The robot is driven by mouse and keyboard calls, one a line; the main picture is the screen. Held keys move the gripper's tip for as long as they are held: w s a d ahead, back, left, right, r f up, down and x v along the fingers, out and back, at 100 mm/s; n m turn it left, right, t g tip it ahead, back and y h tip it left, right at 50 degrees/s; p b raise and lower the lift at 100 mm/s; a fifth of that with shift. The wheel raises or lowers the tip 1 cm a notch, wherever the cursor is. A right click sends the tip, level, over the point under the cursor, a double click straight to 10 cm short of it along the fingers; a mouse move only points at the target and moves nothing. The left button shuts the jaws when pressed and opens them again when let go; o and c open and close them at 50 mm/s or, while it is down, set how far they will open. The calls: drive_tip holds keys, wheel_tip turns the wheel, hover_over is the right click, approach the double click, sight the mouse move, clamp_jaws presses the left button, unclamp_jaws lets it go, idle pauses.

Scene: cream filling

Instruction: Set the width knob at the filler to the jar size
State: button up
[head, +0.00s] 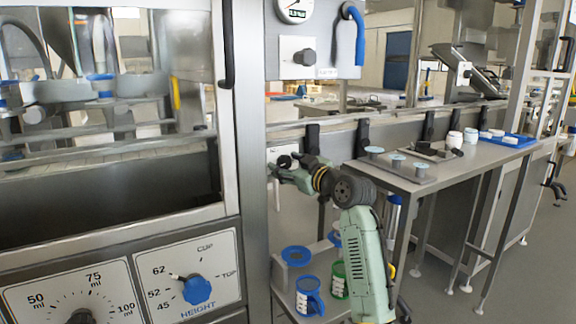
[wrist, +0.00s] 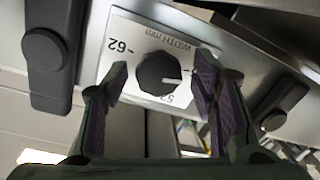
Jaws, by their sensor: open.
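The width knob (wrist: 157,73) is a dark faceted dial on a white plate (wrist: 118,72) marked "WIDTH mm", seen turned over in the wrist view. A "62" shows at the upper left and a partly hidden "52" at the lower right. The knob's white pointer line points to the right of the picture. My gripper (wrist: 157,88) is open, with one finger on each side of the knob; I cannot tell whether either touches. In the head view my gripper (head: 283,170) is at the white plate on the filler's side, largely covering the knob. Two white jars (head: 455,139) stand on the right table.
A blue height knob (head: 197,290) and a black ml dial (head: 82,317) are on the left cabinet. Dark clamps (wrist: 44,70) flank the plate. Blue-rimmed (head: 310,296) and green-rimmed (head: 339,279) parts stand on a low shelf below my arm. A steel table (head: 440,170) extends right.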

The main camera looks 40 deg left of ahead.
drive_tip(key=v, duration=1.2)
idle(0.5)
